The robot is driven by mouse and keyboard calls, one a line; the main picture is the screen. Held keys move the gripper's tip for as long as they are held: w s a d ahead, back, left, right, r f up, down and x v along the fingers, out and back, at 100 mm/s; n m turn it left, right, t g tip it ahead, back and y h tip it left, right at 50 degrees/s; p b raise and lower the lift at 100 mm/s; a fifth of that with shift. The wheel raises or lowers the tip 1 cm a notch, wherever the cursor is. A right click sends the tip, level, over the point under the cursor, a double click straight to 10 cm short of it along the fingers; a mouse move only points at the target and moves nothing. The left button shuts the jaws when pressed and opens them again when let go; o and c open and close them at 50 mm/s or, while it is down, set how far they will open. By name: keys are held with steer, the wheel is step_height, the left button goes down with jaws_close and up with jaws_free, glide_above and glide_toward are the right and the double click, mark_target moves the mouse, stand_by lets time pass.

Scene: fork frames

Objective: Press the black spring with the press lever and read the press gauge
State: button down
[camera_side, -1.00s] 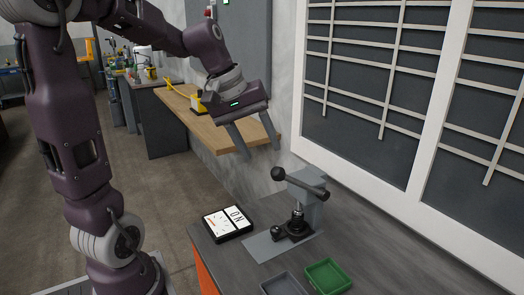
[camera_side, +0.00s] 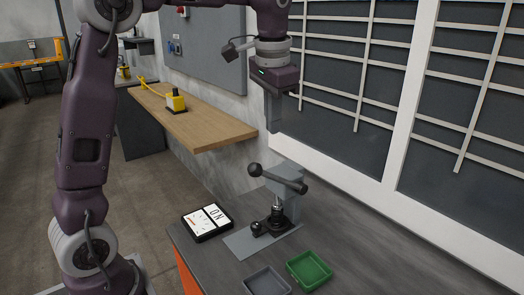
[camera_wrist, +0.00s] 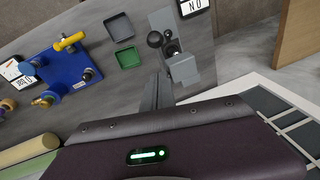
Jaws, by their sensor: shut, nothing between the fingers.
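The press (camera_side: 283,190) stands on a grey base plate on the bench, its dark lever (camera_side: 280,179) ending in a black ball (camera_side: 255,170). In the wrist view the press (camera_wrist: 183,70) is beyond my fingers. Small black parts (camera_side: 277,222) sit under the press head; I cannot tell whether one is the black spring. The press gauge (camera_side: 207,222), a black box with a white face, lies left of the press; its reading is too small to read. It is partly cut off in the wrist view (camera_wrist: 194,5). My gripper (camera_side: 274,131) is shut and empty, pointing down above the press, apart from it.
A grey tray (camera_side: 267,281) and a green tray (camera_side: 309,269) lie in front of the press. The wrist view also shows a blue fixture (camera_wrist: 58,78) with a yellow handle. A wall with slatted dark panels stands behind the bench.

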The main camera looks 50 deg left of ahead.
steer(key=f, duration=0.2)
steer(key=s+a+f, duration=0.1)
steer(key=f, duration=0.4)
steer(key=shift+s+a+f, duration=0.2)
steer(key=shift+s, duration=0.2)
steer(key=s+f, duration=0.4)
steer(key=f, duration=0.1)
steer(key=shift+s+f, duration=0.2)
steer(key=shift+s, duration=0.1)
